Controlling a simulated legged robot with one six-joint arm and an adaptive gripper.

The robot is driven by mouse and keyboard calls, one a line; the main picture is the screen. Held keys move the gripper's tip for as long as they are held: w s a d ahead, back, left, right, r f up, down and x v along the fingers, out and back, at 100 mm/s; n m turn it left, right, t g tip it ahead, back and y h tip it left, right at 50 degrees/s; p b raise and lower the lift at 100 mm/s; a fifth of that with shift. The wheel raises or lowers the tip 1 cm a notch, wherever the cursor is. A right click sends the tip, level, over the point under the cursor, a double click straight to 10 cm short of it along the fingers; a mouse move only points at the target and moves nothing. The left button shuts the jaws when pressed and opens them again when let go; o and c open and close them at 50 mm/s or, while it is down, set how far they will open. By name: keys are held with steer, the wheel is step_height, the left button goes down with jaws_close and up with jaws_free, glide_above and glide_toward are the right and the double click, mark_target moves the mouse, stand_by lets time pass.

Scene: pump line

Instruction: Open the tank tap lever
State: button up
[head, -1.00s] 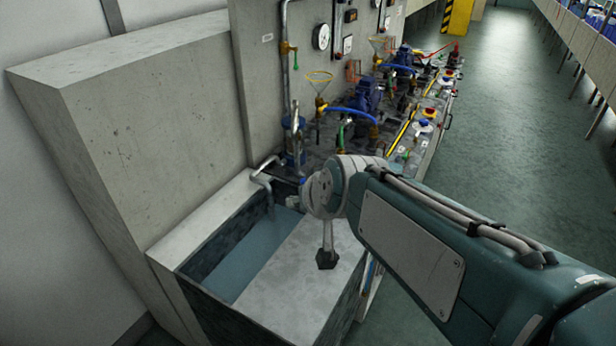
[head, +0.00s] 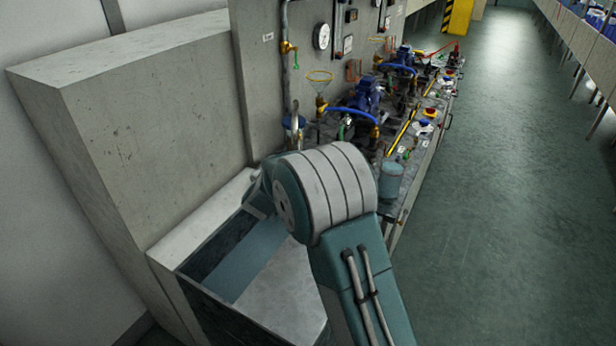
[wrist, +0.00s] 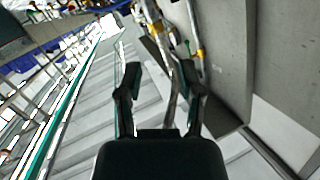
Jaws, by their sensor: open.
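The tank (head: 195,222) has a pale rim and bluish water, and stands at the lower left in the head view. A brass tap (head: 288,47) with a small green lever (head: 295,61) sits on the wall pipe above the bench. I cannot tell for sure which lever is the tank tap's. My arm hides the tank's spout in the head view, and my gripper too. In the wrist view my gripper (wrist: 162,92) is open, its two dark fingers apart. A grey metal pipe (wrist: 172,108) shows between them, and I cannot tell how far beyond the fingertips it is. Nothing is held.
A tall concrete block (head: 150,110) stands behind the tank. A round gauge (head: 322,36) is on the wall panel. The green floor (head: 500,190) to the right is clear.

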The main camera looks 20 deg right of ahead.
step_height(320, 180, down, 12)
steer(key=d+m+g+h, duration=0.2)
steer(key=m+h, duration=0.1)
steer(key=h, duration=0.3)
steer(key=x, duration=1)
steer(key=shift+s+d+r, duration=0.15)
steer(key=shift+d+r, duration=0.25)
steer(key=shift+d, duration=0.05)
jaws_close()
